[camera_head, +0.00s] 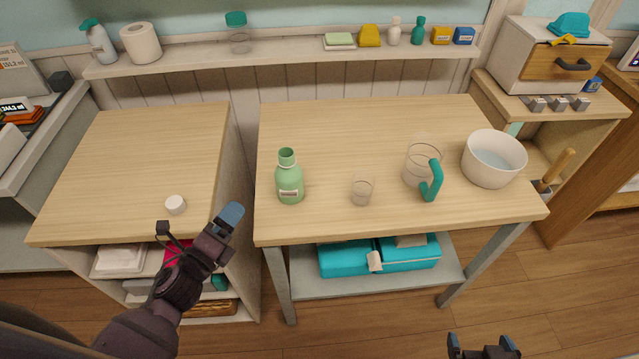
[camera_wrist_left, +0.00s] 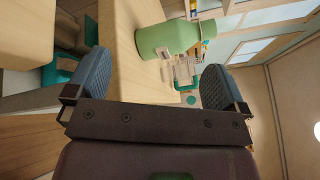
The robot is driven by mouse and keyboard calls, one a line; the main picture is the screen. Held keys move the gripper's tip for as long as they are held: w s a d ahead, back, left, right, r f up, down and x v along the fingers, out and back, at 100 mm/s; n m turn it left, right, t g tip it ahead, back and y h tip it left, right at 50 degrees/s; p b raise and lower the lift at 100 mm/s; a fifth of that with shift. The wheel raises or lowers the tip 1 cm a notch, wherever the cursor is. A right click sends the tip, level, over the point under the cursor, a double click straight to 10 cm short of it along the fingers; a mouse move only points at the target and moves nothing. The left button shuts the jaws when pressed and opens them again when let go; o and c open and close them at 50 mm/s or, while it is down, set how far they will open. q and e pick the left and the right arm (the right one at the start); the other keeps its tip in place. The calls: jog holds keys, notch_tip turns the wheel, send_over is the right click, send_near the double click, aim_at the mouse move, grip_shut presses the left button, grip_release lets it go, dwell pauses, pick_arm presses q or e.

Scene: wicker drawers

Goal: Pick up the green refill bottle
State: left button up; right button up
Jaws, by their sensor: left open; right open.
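The green refill bottle (camera_head: 289,180) stands upright and uncapped near the left edge of the middle table (camera_head: 330,120). It also shows in the left wrist view (camera_wrist_left: 168,40), beyond the gap between the fingers. My left gripper (camera_head: 230,214) is open and empty, left of the bottle and a little nearer, apart from it. It shows in the left wrist view (camera_wrist_left: 152,80) with both blue fingertips spread. My right gripper (camera_head: 484,345) is open and empty at the bottom edge of the head view, far from the bottle. A white cap (camera_head: 175,204) lies on the left cabinet top.
A small clear glass (camera_head: 361,191), a clear jug (camera_head: 420,165) with a teal handle and a white bowl (camera_head: 492,158) stand right of the bottle. A narrow gap separates the left cabinet (camera_head: 140,150) from the table. The table behind the bottle is clear.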

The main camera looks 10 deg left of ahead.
aim_at(279, 183)
pick_arm(q)
jog(key=w+d+m+h, duration=0.1)
jog(key=m, duration=0.3)
jog(key=w+d+r+m+g+h, duration=0.1)
jog(key=m+h, duration=0.1)
jog(key=m, duration=0.3)
jog(key=w+d+m+h, duration=0.1)
jog(key=w+m+h, duration=0.1)
jog(key=m, duration=0.2)
jog(key=shift+w+d+r+m+b, duration=0.1)
jog(key=shift+d+r+m+b, duration=0.1)
jog(key=shift+d+m+b, duration=0.15)
jog(key=m, duration=0.1)
jog(key=m+g, duration=0.1)
jog(key=shift+w+d+r+m+h, duration=0.1)
jog(key=shift+w+d+m+h, duration=0.25)
jog(key=shift+h, duration=0.05)
jog(key=x, duration=0.4)
jog(key=shift+w, duration=0.1)
jog(key=shift+x, duration=0.8)
jog(key=shift+f+p+x, duration=0.15)
jog(key=shift+p+x, duration=0.05)
jog(key=shift+x, duration=1.05)
jog(key=shift+f+p+x, duration=0.15)
jog(key=shift+x, duration=1.1)
pick_arm(e)
jog(key=shift+s+d+f, duration=0.15)
jog(key=shift+s+d, duration=0.1)
jog(key=shift+s, duration=0.1)
